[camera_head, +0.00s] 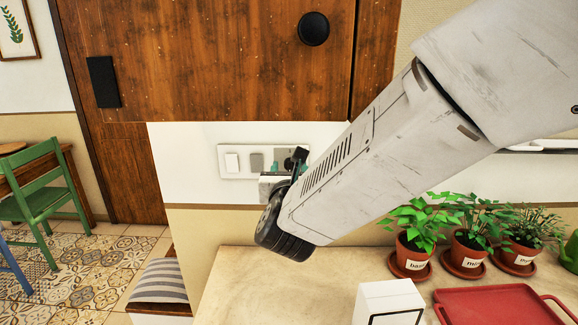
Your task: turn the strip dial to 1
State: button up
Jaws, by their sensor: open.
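A white switch strip (224,174) is fixed to the wall below the wooden cabinet.
Below is a pale counter (240,290). Potted herbs (412,255), a white box (388,300) and a red tray (495,305) stand at its right. The wooden cabinet (220,60) with a black knob (313,29) is above the strip. A green chair (45,195) is far left.

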aim_at(290, 166)
jog(key=shift+w+d, duration=0.1)
jog(key=shift+w, duration=1.05)
jog(key=shift+c, duration=0.4)
jog(key=c, duration=0.9)
